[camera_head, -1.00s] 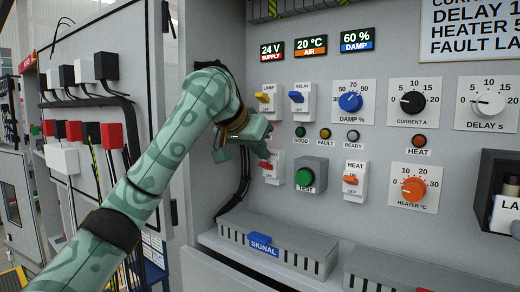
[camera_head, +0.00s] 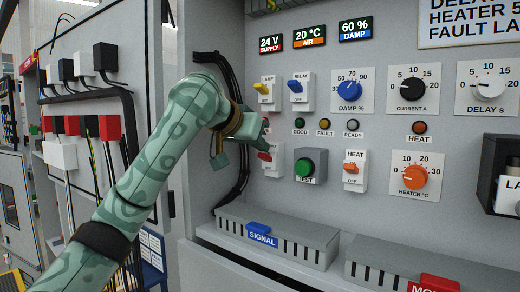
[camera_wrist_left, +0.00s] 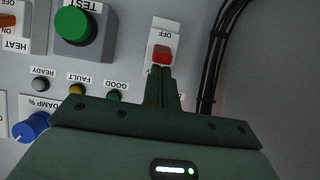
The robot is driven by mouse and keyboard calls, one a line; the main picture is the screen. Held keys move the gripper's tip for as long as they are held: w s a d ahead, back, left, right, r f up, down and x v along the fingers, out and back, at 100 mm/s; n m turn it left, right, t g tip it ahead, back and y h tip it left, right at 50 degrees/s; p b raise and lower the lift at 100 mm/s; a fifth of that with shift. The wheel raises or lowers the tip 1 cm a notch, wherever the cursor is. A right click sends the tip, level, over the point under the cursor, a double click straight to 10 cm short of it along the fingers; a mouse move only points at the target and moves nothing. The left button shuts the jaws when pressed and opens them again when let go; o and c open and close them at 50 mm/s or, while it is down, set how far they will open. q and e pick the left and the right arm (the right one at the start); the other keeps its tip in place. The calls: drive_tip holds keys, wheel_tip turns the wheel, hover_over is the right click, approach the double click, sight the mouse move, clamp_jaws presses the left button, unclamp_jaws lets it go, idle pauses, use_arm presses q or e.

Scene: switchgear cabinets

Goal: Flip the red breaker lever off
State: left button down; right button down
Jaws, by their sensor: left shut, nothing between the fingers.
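The red breaker lever (camera_head: 265,156) sits on a white switch plate at the left of the panel, below the lamp switch. In the left wrist view, turned upside down, the red lever (camera_wrist_left: 162,53) shows with an OFF label on the far side of it from my fingers. My left gripper (camera_head: 265,128) is just above the lever, in front of the panel. Its fingers (camera_wrist_left: 160,70) are shut and empty, with the tips right beside the lever; I cannot tell whether they touch it. My right gripper is not in view.
The green test button (camera_head: 304,167) and the orange heat switch (camera_head: 351,170) are to the right of the lever. The yellow lamp switch (camera_head: 262,89) is above. Black cables (camera_head: 237,150) run down the left. A grey duct (camera_head: 300,236) juts out below.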

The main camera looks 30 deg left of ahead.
sight(260, 158)
use_arm(q)
drive_tip(key=shift+s+f+t+b, duration=0.35)
drive_tip(key=shift+t+b, duration=0.55)
drive_tip(key=shift+b, duration=0.55)
drive_tip(key=shift+s+f+t+b, duration=0.25)
drive_tip(key=shift+f+t+b, duration=0.15)
drive_tip(key=shift+t+b, duration=0.75)
drive_tip(key=shift+b, duration=0.4)
drive_tip(key=shift+s+a+f+b, duration=0.15)
drive_tip(key=shift+f+b, duration=0.15)
drive_tip(key=shift+b, duration=0.15)
drive_tip(key=shift+f, duration=0.1)
drive_tip(key=shift+s+f+t+b, duration=0.1)
drive_tip(key=shift+f+t+b, duration=0.3)
drive_tip(key=shift+b, duration=0.3)
drive_tip(key=t+b, duration=0.1)
drive_tip(key=b, duration=0.1)
drive_tip(key=f+t+b, duration=0.1)
drive_tip(key=shift+s+f+h+b, duration=0.1)
drive_tip(key=shift+f+h+b, duration=0.2)
drive_tip(key=shift+b, duration=0.1)
drive_tip(key=shift+t+b, duration=0.75)
drive_tip(key=shift+b, duration=0.2)
